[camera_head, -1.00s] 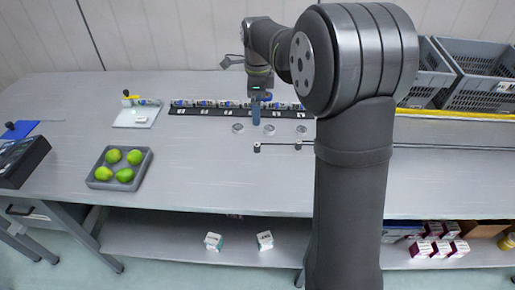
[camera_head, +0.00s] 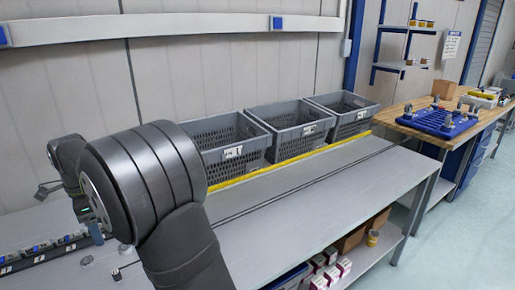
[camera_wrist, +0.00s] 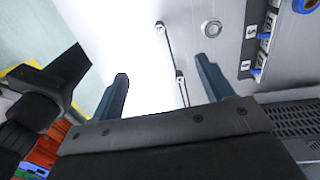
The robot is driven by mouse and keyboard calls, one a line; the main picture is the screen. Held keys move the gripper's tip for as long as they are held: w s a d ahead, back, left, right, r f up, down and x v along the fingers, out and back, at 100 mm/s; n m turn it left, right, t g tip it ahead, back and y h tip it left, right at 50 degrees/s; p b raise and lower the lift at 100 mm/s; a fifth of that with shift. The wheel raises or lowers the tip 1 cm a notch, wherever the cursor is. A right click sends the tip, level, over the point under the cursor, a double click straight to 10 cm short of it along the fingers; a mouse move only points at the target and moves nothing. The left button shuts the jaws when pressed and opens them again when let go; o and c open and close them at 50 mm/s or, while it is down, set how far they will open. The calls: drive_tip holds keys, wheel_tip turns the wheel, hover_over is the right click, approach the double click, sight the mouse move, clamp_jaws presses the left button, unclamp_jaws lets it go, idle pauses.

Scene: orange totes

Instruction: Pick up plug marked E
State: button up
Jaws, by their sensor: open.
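No plug with a readable E shows in these views. The black strip (camera_head: 45,254) at the lower left of the head view carries several small blue-and-white pieces with labels too small to read. Part of that strip shows at the right of the wrist view (camera_wrist: 250,48), with white tags and blue-ended pieces. My gripper (camera_wrist: 162,68) is open and empty, its two dark blue fingers apart over the pale bench. In the head view, my arm hides part of the bench and the strip's right end.
Several grey crates (camera_head: 290,142) stand along the back of the grey bench (camera_head: 300,208), behind a yellow strip (camera_head: 290,163). A wooden bench (camera_head: 404,117) at the right holds a blue tray (camera_head: 437,122) with grey pieces. The grey bench's middle is largely clear, with thin rails along it.

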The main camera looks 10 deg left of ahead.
drive_tip(key=c, duration=0.5)
drive_tip(key=n, duration=2.9)
approach(115, 271)
wheel_tip(115, 271, down, 6)
drive_tip(key=shift+w, duration=0.15)
drive_tip(key=shift+s+f, duration=0.2)
drive_tip(key=shift+f, duration=2.45)
